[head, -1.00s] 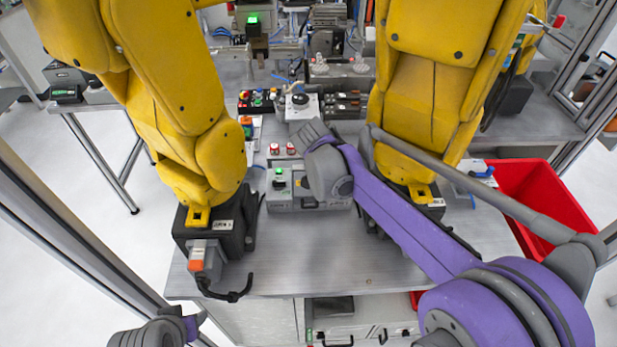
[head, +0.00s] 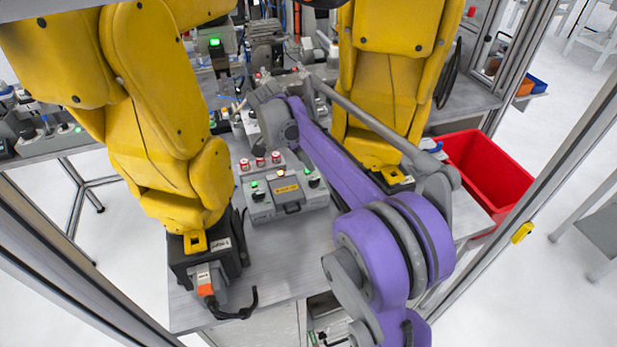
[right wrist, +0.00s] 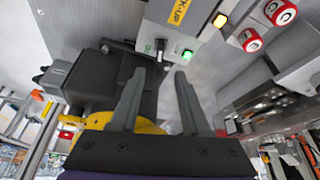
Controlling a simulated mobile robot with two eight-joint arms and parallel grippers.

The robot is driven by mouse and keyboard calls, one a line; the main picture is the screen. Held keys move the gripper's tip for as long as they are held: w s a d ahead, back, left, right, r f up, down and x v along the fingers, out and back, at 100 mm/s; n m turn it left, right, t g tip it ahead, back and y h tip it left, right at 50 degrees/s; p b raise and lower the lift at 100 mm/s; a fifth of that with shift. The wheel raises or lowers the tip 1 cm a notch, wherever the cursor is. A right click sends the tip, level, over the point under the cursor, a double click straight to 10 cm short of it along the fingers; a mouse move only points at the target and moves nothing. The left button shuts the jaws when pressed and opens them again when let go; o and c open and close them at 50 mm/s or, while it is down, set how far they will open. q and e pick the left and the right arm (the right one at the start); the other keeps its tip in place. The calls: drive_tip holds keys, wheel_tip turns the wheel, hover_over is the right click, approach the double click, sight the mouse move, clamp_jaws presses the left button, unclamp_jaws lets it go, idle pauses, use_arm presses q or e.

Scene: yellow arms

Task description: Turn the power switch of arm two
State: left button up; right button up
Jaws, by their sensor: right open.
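A grey control box (head: 262,212) stands on the table between the two yellow arms. It has two black rotary switches, one at the left end (head: 258,195) and one at the right end (head: 314,181), with a yellow label (head: 287,189) between. In the right wrist view one black switch (right wrist: 160,46) shows beside a lit green lamp (right wrist: 187,54), just beyond the fingertips. My right gripper (right wrist: 159,73) is open and empty there, with no visible contact with the switch. In the head view its wrist end (head: 268,95) is behind the box; its fingers are hard to make out. My left gripper is out of view.
Red-capped buttons (head: 260,161) line the box's back side. The left yellow arm (head: 165,130) and right yellow arm (head: 385,70) flank it closely. A red bin (head: 475,165) is at the right. Bare table (head: 285,260) lies in front of the box.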

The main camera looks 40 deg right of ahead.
drive_tip(key=x, duration=0.9)
drive_tip(key=shift+f, duration=0.1)
drive_tip(key=shift+c, duration=0.3)
clamp_jaws()
